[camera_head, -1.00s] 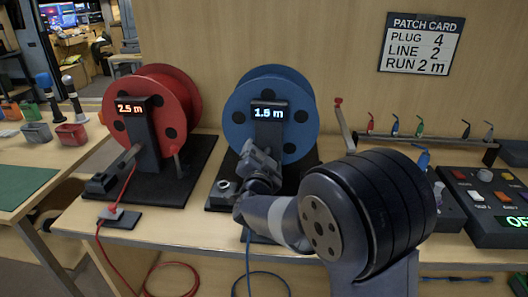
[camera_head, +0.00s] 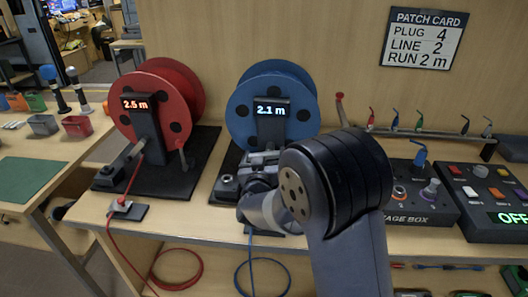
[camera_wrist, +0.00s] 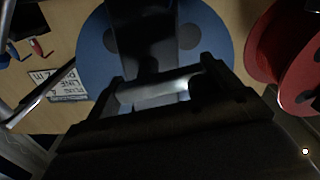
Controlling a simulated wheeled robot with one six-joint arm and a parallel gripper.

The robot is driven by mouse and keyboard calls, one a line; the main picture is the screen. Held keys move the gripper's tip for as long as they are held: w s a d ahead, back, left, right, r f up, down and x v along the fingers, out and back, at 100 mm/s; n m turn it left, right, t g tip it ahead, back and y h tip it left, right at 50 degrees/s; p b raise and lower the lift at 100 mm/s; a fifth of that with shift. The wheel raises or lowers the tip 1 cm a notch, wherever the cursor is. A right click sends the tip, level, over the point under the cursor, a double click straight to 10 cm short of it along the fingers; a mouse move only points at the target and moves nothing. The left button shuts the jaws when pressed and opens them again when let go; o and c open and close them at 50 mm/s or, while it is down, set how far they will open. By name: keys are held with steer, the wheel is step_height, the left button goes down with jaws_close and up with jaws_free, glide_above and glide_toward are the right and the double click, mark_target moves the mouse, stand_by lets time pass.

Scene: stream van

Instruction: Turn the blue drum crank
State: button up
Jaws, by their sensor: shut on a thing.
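The blue drum (camera_head: 246,104) stands on a dark base on the bench, and its display (camera_head: 271,110) reads 2.1 m. My gripper (camera_head: 262,162) is in front of the drum's lower part, below the display. In the wrist view my gripper (camera_wrist: 160,90) is shut on a pale metallic bar, the crank handle (camera_wrist: 158,88), lying across between the fingers. The blue drum (camera_wrist: 215,40) shows behind it. The crank's arm is mostly hidden by my gripper and wrist in the head view. A patch card (camera_head: 422,38) on the wall reads plug 4, line 2, run 2 m.
A red drum (camera_head: 185,90) with a 2.5 m display stands to the left. A blue cable (camera_head: 248,262) hangs below the bench front.

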steer(key=shift+d+f+n+p, duration=0.15)
steer(key=shift+n+p, duration=0.2)
steer(key=shift+n, duration=0.85)
steer(key=o, duration=0.8)
steer(key=shift+o, duration=0.2)
step_height(320, 180, up, 10)
steer(key=shift+p, duration=0.8)
steer(key=shift+f, duration=0.1)
step_height(320, 180, down, 10)
steer(key=shift+r+b, duration=0.1)
steer(key=shift+b, duration=0.75)
